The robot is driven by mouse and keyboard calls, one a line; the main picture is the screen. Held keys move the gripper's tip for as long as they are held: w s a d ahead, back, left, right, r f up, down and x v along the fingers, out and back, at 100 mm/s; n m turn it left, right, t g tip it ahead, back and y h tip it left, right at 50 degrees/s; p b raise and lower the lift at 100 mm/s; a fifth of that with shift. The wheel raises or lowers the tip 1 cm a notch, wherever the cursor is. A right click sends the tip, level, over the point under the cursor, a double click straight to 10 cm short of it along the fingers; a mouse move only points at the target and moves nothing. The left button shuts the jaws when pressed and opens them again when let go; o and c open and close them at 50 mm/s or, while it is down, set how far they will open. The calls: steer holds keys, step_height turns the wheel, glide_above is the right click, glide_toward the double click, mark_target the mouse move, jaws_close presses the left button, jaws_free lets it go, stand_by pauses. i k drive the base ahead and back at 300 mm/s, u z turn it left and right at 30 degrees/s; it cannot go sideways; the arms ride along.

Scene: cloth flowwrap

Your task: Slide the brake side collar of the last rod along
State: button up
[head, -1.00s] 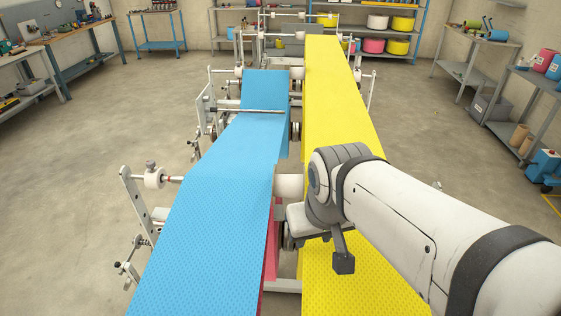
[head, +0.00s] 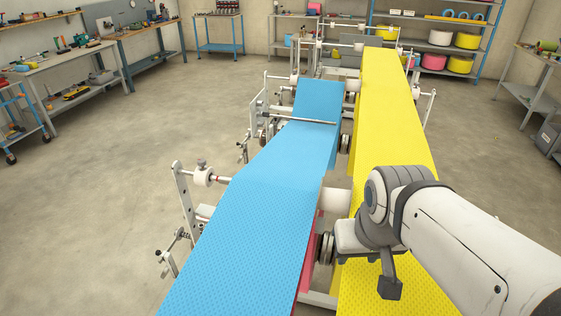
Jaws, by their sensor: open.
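A white collar (head: 203,176) with a grey knob on top sits at the left end of the near rod, beside an upright side plate. A short red mark shows on the rod next to it. A thicker white cylinder (head: 335,200) shows between the blue and yellow webs. Dark stacked discs (head: 325,247) sit below it, close to my gripper. I cannot tell which side is the brake side. My gripper (head: 352,240) is over the yellow web at the near right, apart from the knobbed collar. It is open, with its fingertips mostly hidden by my wrist.
A blue perforated web (head: 250,205) and a longer yellow web (head: 390,110) run away from me over the frame. Smaller white cylinders (head: 353,86) stand farther back. Open concrete floor (head: 90,200) lies to the left, with workbenches (head: 50,75) beyond.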

mark_target(201, 177)
steer(key=u, duration=1.2)
steer(key=i, duration=0.3)
steer(key=z, duration=1.1)
steer(key=i, duration=0.5)
steer(key=u, duration=0.1)
